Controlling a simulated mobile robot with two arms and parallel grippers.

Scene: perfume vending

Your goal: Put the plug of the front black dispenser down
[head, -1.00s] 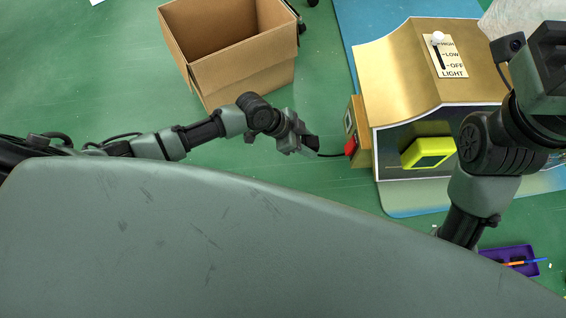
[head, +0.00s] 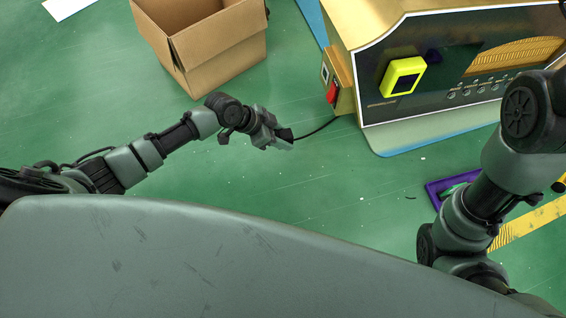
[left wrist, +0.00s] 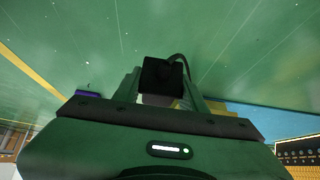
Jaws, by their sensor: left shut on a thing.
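A black plug (head: 285,134) is held between the fingers of my left gripper (head: 280,139). It also shows in the left wrist view (left wrist: 162,75), between the two fingers. A black cord (head: 318,131) runs from the plug to the side of the gold and black machine (head: 345,66), low beside a red switch (head: 332,93). My left gripper is left of the machine, over bare green surface; its exact height is unclear. My right arm (head: 490,180) comes up at the right; its gripper is not seen. I cannot tell a separate black dispenser.
An open cardboard box (head: 222,52) stands behind my left arm. A yellow box-shaped unit (head: 391,74) is on the machine's front. A purple tray (head: 434,194) lies partly behind my right arm. Green surface is clear between my left gripper and the tray.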

